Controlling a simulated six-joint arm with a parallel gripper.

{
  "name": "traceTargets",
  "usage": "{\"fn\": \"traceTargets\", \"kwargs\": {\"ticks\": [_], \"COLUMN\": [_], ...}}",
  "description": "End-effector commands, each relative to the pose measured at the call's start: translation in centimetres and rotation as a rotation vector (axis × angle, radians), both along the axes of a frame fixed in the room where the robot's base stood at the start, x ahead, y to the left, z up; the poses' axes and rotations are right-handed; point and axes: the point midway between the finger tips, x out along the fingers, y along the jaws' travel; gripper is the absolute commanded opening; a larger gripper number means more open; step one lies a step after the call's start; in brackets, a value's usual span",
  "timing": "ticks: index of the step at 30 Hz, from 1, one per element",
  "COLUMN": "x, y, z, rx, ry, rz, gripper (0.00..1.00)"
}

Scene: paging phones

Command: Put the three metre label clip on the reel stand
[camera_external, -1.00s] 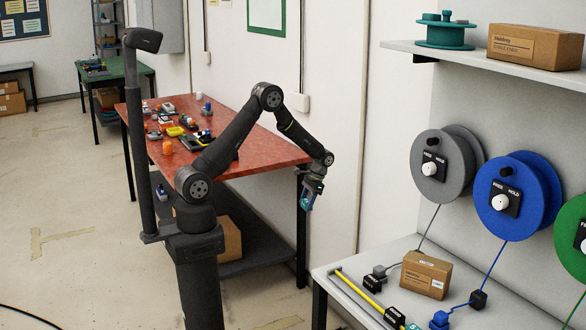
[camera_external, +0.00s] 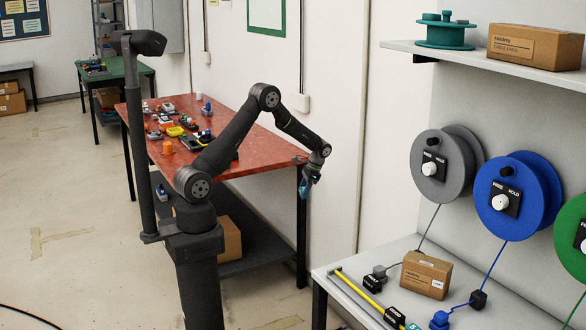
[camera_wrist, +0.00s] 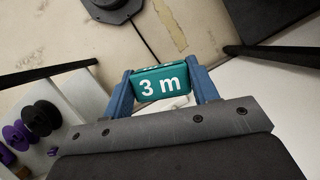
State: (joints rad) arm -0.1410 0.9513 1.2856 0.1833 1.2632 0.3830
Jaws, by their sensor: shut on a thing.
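The three metre label clip (camera_wrist: 160,86) is a teal block marked "3 m". In the wrist view it sits between the two blue fingers of my gripper (camera_wrist: 162,90), which is shut on it. In the external view my gripper (camera_external: 308,185) hangs in the air by the near right corner of the red table; the clip is too small there to make out clearly. On the right, the reel stand holds a grey reel (camera_external: 440,168), a blue reel (camera_external: 517,196) and a green reel (camera_external: 575,240), each with a FREE/HOLD knob plate.
The bench below the reels (camera_external: 375,262) carries a cardboard box (camera_external: 427,274), black blocks and a yellow measuring strip (camera_external: 360,292). A shelf (camera_external: 480,64) above holds a teal spool and another box. The red table (camera_external: 270,150) holds several small items. Open air lies between table and bench.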

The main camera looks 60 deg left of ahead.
Motion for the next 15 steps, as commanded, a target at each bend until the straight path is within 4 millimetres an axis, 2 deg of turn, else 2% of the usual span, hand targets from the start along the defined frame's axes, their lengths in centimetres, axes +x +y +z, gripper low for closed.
{"fn": "traceTargets", "kwargs": {"ticks": [1, 7, 15], "x": [0.8, 2.2, 1.6], "y": [2.7, 12.0, 24.0], "z": [0.7, 3.2, 7.0], "rx": [0.002, 0.003, 0.004], "ry": [-0.003, -0.003, -0.002], "rz": [-0.053, -0.299, -0.606], "gripper": [0.29, 0.29, 0.29]}}
